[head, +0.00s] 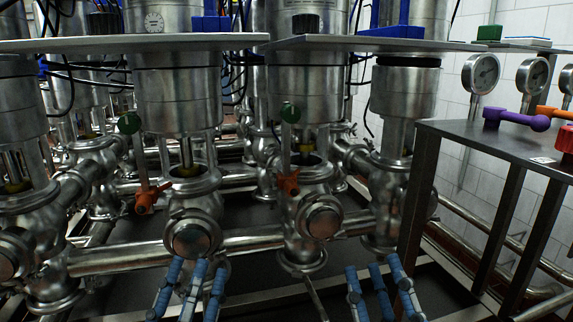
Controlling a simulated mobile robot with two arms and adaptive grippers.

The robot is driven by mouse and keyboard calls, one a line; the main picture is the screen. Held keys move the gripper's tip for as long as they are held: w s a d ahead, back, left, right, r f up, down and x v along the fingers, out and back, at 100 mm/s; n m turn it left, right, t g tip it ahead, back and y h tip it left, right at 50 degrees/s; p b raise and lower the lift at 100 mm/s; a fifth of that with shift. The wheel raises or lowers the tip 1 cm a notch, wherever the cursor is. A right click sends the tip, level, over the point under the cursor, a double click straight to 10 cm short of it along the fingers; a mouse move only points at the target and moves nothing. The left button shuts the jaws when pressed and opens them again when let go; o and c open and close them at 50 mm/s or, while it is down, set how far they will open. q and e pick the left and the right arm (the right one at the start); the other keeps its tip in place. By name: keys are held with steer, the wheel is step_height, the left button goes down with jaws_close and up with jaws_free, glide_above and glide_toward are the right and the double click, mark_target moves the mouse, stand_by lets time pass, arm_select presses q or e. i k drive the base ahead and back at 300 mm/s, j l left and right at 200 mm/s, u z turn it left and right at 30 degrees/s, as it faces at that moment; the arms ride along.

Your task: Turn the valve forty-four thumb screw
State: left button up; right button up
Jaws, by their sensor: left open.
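Two steel valves stand in the middle of the head view, each with an orange fitting, one at left (146,198) and one at right (288,183). Above each orange fitting is a green round knob or tag, at left (129,122) and at right (290,113). I cannot read any valve number, so I cannot tell which is valve forty-four or which part is its thumb screw. My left gripper (198,264) is open, its blue fingers below the left valve's round port. My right gripper (373,266) has its blue fingers spread and empty, low and right of the right valve.
Horizontal steel pipes (122,259) link the valves. Metal plates (362,44) cross above them. At right stands a metal table (490,136) with a purple handle (516,119) and orange handles (552,111). Pressure gauges (481,73) stand behind it. Dark open floor shows between the valves.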

mark_target(291, 113)
steer(key=i+l, duration=0.1)
steer(key=l, duration=0.75)
steer(key=i+l, duration=0.1)
steer(key=l, duration=0.75)
